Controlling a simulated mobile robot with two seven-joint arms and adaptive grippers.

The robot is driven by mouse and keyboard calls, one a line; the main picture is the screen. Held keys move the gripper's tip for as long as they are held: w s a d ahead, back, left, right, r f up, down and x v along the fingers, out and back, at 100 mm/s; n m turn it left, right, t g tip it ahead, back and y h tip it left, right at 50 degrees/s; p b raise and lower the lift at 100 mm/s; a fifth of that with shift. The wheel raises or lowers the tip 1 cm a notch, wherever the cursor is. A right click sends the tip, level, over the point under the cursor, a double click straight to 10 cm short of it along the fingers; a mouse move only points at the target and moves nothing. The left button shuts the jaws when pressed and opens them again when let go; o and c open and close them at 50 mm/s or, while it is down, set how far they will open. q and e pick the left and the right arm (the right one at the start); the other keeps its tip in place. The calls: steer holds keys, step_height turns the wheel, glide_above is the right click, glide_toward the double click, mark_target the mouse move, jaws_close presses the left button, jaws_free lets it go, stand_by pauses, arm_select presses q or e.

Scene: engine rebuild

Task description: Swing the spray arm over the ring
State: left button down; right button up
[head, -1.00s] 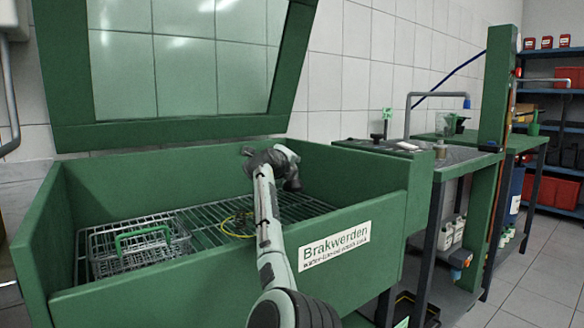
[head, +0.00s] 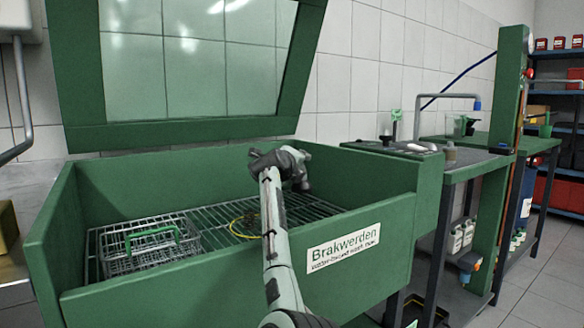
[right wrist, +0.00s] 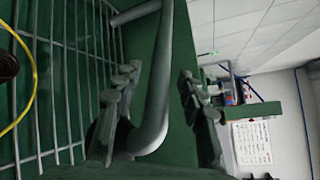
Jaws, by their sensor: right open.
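The yellow ring (head: 231,229) lies on the grate of the green wash basin, left of my right forearm. Part of it shows at the left edge of the right wrist view (right wrist: 34,72), with a dark round thing inside its curve. A bent grey tube, seemingly the spray arm (right wrist: 160,75), passes between the fingers of my right gripper (right wrist: 162,100). The fingers are open and stand on either side of it; I cannot tell whether they touch it. In the head view my right gripper (head: 297,172) is over the basin's right part and hides the tube. My left gripper is out of view.
A wire basket (head: 145,245) with a green handle stands on the grate at left. The basin's front wall (head: 200,275) and raised glazed lid (head: 190,130) bound the space. A bench (head: 465,165) with small items stands at right. The grate's middle is mostly clear.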

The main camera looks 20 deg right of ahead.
steer(key=v, duration=1)
steer(key=shift+a, duration=0.1)
steer(key=shift+c, duration=0.5)
